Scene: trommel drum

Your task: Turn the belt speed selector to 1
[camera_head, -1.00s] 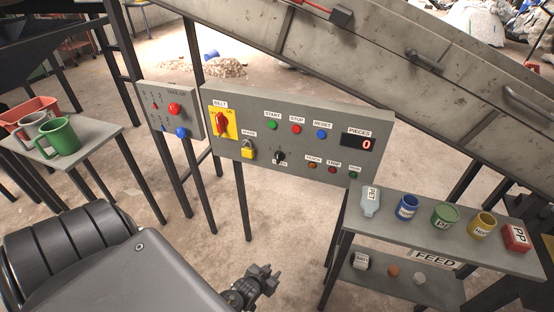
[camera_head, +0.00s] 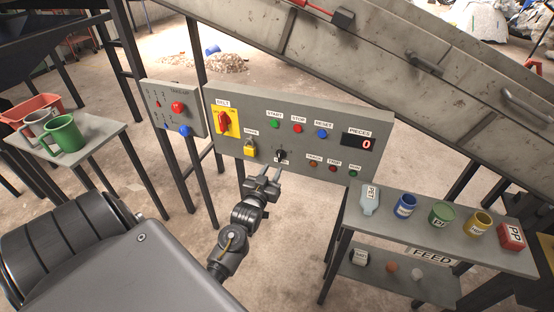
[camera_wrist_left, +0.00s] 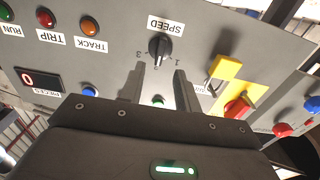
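The belt speed selector is a black knob (camera_head: 281,156) low on the grey control panel (camera_head: 225,152). In the left wrist view the knob (camera_wrist_left: 159,46) sits by an upside-down SPEED label (camera_wrist_left: 165,25), with a 3 to its left and a 1 to its right. Its white mark seems to point down the picture, between them; the exact setting is hard to tell. My left gripper (camera_head: 268,173) is just below and left of the knob in the head view. Its fingers (camera_wrist_left: 160,82) are open and empty, pointing at the panel, apparently apart from the knob. My right gripper is out of view.
START (camera_head: 275,124), STOP (camera_head: 298,128) and RESET (camera_head: 321,134) buttons sit above the knob. A yellow padlock (camera_head: 250,147) and the red belt switch (camera_head: 224,121) are left of it. Lamps are to its right. The feed shelf (camera_head: 420,240) with containers stands at lower right.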

